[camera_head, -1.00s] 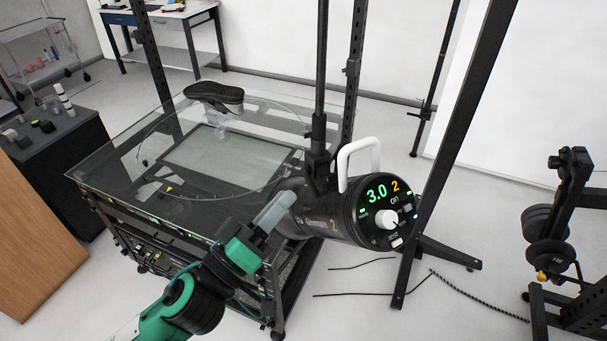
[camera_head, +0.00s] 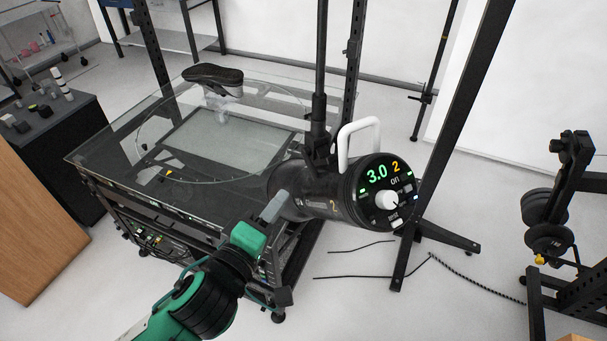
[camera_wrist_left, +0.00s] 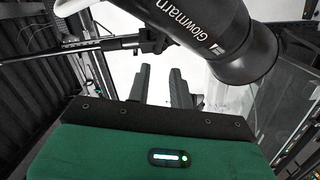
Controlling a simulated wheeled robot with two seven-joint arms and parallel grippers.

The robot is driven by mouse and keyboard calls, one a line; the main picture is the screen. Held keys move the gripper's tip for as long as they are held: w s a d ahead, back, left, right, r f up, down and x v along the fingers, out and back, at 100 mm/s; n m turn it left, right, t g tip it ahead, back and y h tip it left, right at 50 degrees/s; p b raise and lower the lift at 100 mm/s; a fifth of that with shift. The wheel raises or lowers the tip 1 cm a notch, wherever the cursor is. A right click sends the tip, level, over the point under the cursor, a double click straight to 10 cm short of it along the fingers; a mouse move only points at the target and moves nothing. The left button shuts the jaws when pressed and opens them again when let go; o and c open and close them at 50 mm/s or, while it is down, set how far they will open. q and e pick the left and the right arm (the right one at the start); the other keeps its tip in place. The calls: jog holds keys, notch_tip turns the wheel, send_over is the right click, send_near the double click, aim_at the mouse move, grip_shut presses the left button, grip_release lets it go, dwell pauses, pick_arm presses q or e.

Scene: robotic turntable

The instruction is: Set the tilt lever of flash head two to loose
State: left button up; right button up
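Flash head two (camera_head: 315,197) is a dark cylinder on a vertical stand pole. Its rear panel reads 3.0, 2 and "on" and has a white knob, with a white handle (camera_head: 358,146) above. In the left wrist view its dark barrel (camera_wrist_left: 235,40) fills the upper right. Its mounting bracket (camera_head: 320,165) joins it to the pole and also shows in the wrist view (camera_wrist_left: 151,40). I cannot clearly make out the tilt lever. My left gripper (camera_head: 280,200) is in front of the barrel's left end. Its fingers (camera_wrist_left: 160,80) are apart with nothing between them. My right gripper is out of view.
A glass-topped turntable (camera_head: 100,150) with a shoe (camera_head: 213,77) on a support stands behind the left gripper. A slanted black post (camera_head: 455,120) stands right of the flash head. Cables lie on the floor, and another black stand (camera_head: 550,225) is at far right.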

aim_at(307, 164)
pick_arm(q)
jog(key=p+x, duration=0.1)
jog(key=x, duration=0.2)
jog(key=p+x, duration=0.1)
jog(key=x, duration=0.2)
jog(key=p+x, duration=0.2)
jog(key=x, duration=0.1)
jog(key=shift+w+r, duration=0.1)
jog(key=shift+r, duration=0.15)
jog(key=shift+w+d+f, duration=0.15)
jog(key=shift+w+d, duration=0.15)
jog(key=shift+w, duration=0.3)
grip_shut()
